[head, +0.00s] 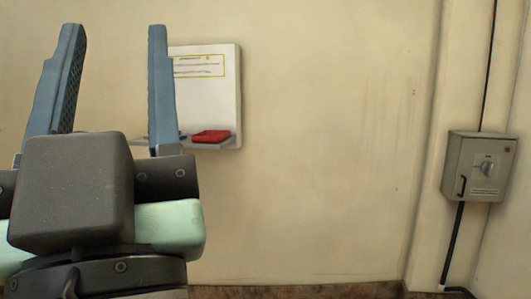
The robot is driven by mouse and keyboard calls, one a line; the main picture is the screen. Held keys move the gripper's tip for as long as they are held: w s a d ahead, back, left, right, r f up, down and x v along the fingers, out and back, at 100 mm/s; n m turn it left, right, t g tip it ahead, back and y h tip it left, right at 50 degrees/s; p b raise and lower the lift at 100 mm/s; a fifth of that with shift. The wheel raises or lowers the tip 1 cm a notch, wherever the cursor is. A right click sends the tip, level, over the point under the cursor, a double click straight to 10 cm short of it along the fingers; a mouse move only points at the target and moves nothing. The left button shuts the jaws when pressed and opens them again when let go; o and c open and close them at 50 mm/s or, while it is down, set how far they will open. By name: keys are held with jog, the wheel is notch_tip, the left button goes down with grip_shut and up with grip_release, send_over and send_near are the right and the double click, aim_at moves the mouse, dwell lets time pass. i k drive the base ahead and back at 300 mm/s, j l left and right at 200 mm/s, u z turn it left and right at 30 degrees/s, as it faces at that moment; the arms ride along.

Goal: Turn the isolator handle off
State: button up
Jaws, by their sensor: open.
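A grey isolator box (468,182) is mounted on the wall at the far right of the head view. The exact setting of either is too small to tell. My gripper (115,85) stands in the left foreground with its two blue fingers pointing up and spread wide apart. It is empty and far to the left of the box, not touching it.
A white board with a yellow-framed label (199,66) hangs on the back wall behind my gripper. A red object (210,136) lies on its small shelf (222,146). Black conduit (453,245) runs above and below the box. The wall between is bare.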

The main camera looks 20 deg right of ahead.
aim_at(487, 168)
jog(key=i+z, duration=0.25)
jog(key=i, duration=0.2)
jog(key=z, duration=1.75)
